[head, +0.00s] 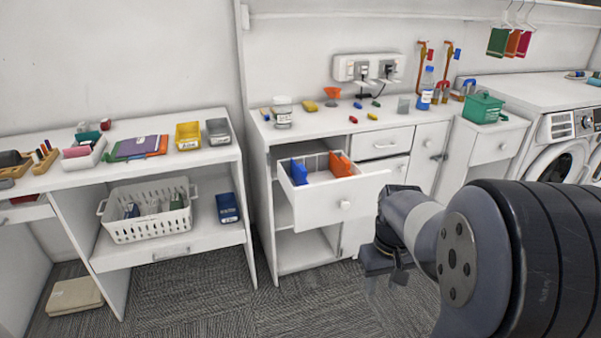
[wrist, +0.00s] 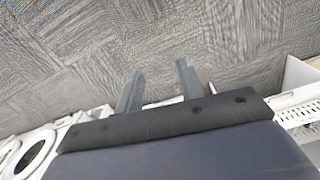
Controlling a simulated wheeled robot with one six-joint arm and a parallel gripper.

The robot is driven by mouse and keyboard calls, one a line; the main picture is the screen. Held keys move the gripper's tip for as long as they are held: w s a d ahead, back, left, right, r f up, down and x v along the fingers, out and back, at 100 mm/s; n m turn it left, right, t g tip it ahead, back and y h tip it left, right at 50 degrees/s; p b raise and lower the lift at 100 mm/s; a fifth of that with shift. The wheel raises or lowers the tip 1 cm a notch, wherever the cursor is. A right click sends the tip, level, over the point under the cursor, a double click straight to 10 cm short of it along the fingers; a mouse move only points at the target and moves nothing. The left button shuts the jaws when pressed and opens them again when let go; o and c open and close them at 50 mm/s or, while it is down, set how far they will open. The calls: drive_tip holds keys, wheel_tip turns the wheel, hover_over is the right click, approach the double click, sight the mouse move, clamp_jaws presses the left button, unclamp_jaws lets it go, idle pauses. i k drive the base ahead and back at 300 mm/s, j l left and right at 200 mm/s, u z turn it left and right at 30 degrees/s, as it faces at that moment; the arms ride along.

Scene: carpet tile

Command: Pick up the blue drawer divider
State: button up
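The blue drawer divider (head: 298,172) stands at the left inside an open white drawer (head: 322,209) of the middle cabinet in the head view. An orange divider (head: 340,164) stands to its right in the same drawer. My gripper (head: 384,277) hangs low in front of the cabinet, to the right of and below the open drawer, apart from both dividers. In the wrist view my gripper's two fingers (wrist: 159,88) are spread apart with only carpet between them. The blue divider does not show in the wrist view. Its lower part is hidden by the drawer front.
The open drawer juts out from the cabinet. Several small items and a blue-labelled bottle (head: 427,90) stand on the cabinet top. A white basket (head: 148,226) sits on the left desk's shelf. Washing machines (head: 565,140) stand at right. Carpet (head: 190,299) before the cabinets is mostly clear.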

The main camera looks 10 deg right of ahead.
sight(299, 172)
drive_tip(key=i+u, duration=0.15)
drive_tip(key=i, duration=0.8)
drive_tip(key=i+u, duration=0.1)
drive_tip(key=i, duration=0.85)
drive_tip(key=l, duration=0.05)
